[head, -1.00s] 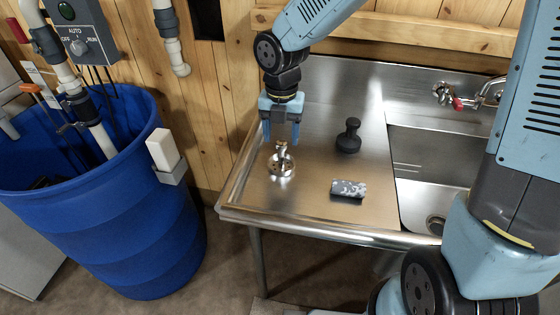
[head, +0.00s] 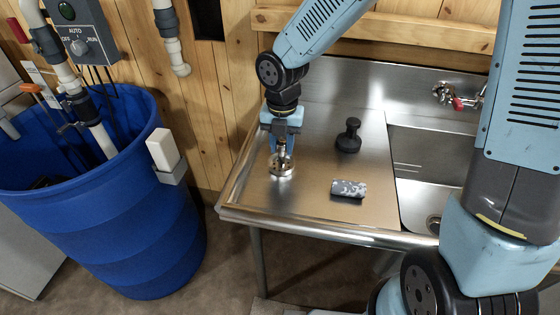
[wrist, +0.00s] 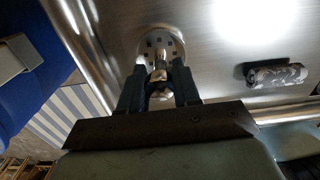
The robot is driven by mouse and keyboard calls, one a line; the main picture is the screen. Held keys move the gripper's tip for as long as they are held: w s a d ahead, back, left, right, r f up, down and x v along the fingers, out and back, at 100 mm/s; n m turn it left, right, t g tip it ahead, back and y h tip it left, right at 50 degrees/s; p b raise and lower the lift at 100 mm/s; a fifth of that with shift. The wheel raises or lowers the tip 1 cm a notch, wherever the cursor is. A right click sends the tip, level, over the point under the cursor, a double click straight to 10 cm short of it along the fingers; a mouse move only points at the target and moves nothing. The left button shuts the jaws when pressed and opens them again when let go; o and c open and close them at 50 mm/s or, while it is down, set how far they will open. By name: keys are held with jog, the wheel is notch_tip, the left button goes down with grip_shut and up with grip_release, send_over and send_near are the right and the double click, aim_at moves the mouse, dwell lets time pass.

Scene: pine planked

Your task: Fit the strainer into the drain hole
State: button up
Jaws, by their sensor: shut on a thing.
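The strainer (head: 281,168) is a shiny metal disc with holes and an upright knob. It stands on the steel drainboard at the left of the sink unit. My gripper (head: 282,153) points down over it, shut on the knob. The wrist view also shows the strainer (wrist: 160,42), with the dark fingers of my gripper (wrist: 160,88) on both sides of the knob. Whether the disc touches the drainboard cannot be told. The drain hole (head: 434,224) shows at the bottom of the sink basin on the right, partly cut off by my own arm.
A black knobbed object (head: 349,136) and a grey patterned roll (head: 349,188) lie on the drainboard (head: 310,205) between strainer and basin (head: 425,160). A tap with a red handle (head: 458,103) is at the back. A blue barrel (head: 130,240) stands left.

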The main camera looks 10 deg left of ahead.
grip_shut()
jog(key=shift+r, duration=0.2)
notch_tip(320, 180, up, 3)
jog(key=shift+s+d+r, duration=0.1)
jog(key=shift+s+r, duration=0.05)
jog(key=s+d+r, duration=0.7)
jog(key=s+r, duration=0.2)
jog(key=s, duration=0.2)
jog(key=shift+s+r, duration=0.15)
jog(key=shift+s, duration=0.15)
